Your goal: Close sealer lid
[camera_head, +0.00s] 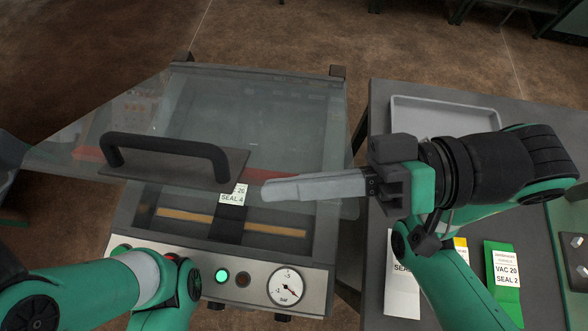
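The sealer (318,290) stands at the centre left with a clear lid (270,100), hinged at the back. The lid appears raised, its near edge above the chamber. A black bar handle (165,143) sits on a dark plate on the lid. A dark pouch (229,222) with a "20 SEAL 4" label lies across the tan sealing bar (270,229). My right gripper (268,190) points left over the front of the sealer, to the right of the handle and apart from it. Its fingers overlap in this view. My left arm crosses the lower left; its gripper does not show.
A grey table (375,110) stands at right with an empty grey tray (448,112), a white pouch (402,290), a yellow item (461,246) and a green "VAC 20 SEAL 2" pouch (505,290). The sealer's front panel has a lit green button (222,276) and a gauge (286,288).

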